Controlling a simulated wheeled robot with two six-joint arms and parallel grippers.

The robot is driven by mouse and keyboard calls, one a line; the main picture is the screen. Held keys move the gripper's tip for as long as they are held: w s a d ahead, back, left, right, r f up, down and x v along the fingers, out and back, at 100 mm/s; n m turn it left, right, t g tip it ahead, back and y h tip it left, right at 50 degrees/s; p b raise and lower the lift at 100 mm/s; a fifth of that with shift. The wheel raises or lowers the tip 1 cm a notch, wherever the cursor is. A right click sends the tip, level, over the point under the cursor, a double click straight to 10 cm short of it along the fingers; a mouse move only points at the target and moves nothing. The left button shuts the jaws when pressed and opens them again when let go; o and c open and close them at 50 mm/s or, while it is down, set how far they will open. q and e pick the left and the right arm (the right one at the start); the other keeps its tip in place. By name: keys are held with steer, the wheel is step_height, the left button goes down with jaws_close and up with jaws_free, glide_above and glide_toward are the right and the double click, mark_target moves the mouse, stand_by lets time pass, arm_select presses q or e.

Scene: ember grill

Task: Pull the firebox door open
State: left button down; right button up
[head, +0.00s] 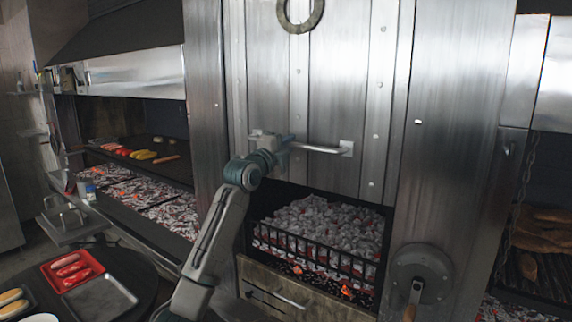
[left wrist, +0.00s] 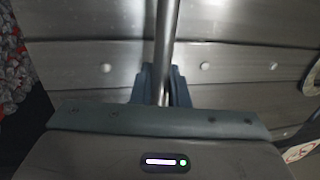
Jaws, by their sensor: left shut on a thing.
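The firebox door (head: 335,85) is a tall riveted steel panel in the middle of the head view. Its lower edge stands above an opening that shows glowing coals (head: 325,222). A horizontal bar handle (head: 322,149) is fixed across the door's lower part. My left gripper (head: 284,146) is shut on this bar, left of its middle, and partly hides it. In the left wrist view the bar (left wrist: 167,35) runs between the two fingers (left wrist: 162,88), with the door's riveted surface behind. My right gripper is not in view.
A black basket grate (head: 310,250) fronts the coals, above a drawer (head: 290,298) with its own handle. A crank wheel (head: 421,275) is at the right. At the left are a grill with food and a round table with a red tray (head: 91,262).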

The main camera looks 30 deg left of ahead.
arm_select(q)
step_height(320, 180, up, 2)
steer(key=shift+r, duration=0.1)
steer(key=shift+r+p, duration=0.3)
steer(key=shift+r, duration=0.35)
steer(key=c, duration=1.5)
jaws_free()
steer(key=shift+s, duration=0.15)
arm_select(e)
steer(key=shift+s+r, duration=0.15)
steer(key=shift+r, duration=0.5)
arm_select(q)
steer(key=shift+s, duration=0.1)
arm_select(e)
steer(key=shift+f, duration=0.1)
